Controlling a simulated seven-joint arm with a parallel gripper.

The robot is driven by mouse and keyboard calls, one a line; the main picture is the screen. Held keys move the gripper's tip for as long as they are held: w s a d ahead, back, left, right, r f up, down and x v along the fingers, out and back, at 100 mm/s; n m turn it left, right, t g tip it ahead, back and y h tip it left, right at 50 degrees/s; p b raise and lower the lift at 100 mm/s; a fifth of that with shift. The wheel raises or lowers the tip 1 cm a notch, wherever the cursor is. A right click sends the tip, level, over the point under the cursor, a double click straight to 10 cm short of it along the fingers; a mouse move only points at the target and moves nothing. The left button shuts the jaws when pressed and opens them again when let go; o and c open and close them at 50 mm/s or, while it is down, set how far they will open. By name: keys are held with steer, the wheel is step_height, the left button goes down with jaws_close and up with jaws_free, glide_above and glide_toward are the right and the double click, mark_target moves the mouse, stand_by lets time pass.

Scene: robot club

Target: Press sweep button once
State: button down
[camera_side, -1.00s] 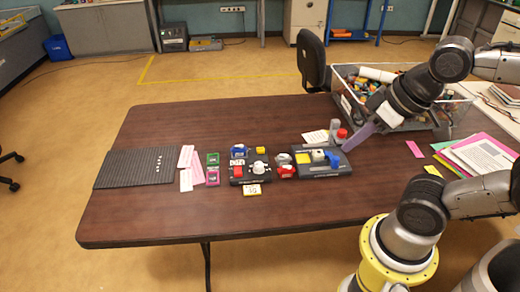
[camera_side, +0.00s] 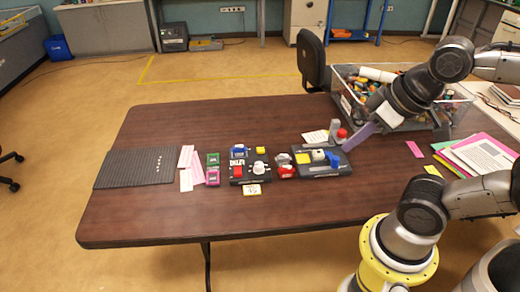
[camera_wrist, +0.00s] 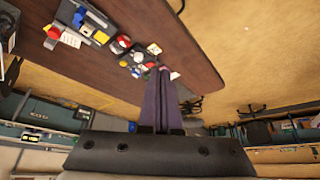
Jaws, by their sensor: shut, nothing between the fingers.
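Two dark control panels lie on the brown table. The right panel (camera_side: 321,169) carries a yellow button (camera_side: 303,158), a white part (camera_side: 318,155) and a blue part (camera_side: 333,159). The left panel (camera_side: 249,178) carries a red part (camera_side: 236,171), a blue part (camera_side: 239,151), a yellow button (camera_side: 261,150) and a white knob (camera_side: 260,167). I cannot read which one is marked sweep. In the wrist view, the shut fingers (camera_wrist: 160,80) point toward the table.
A red-topped item (camera_side: 341,137) stands by my fingertips. A red and white item (camera_side: 286,170) sits between the panels. A clear bin (camera_side: 452,112) of supplies stands behind my gripper. A grey ribbed mat (camera_side: 137,168) lies left. The table's front is clear.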

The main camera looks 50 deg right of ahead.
stand_by(0.4)
steer(key=w+d+r+n+t+h, duration=0.1)
steer(key=w+d+r+n+t, duration=0.15)
steer(key=w, duration=0.45)
steer(key=w+d+r+n+t, duration=0.1)
steer(key=w+r+t, duration=0.15)
steer(key=w, duration=0.45)
steer(key=w+d+r+n+t+h, duration=0.1)
steer(key=w+d+r+n, duration=0.1)
steer(key=w+r, duration=0.35)
steer(key=w+d+f+n, duration=0.3)
steer(key=w+f, duration=0.5)
steer(key=w, duration=0.4)
steer(key=w+d+f+g, duration=0.1)
steer(key=d+f, duration=0.3)
steer(key=f, duration=0.6)
steer(key=w+d+f+g+y, duration=0.1)
steer(key=d+f, duration=0.2)
steer(key=f, duration=0.8)
steer(key=shift+w+d+y, duration=0.3)
steer(key=shift+w+d, duration=0.05)
steer(key=shift+w, duration=0.05)
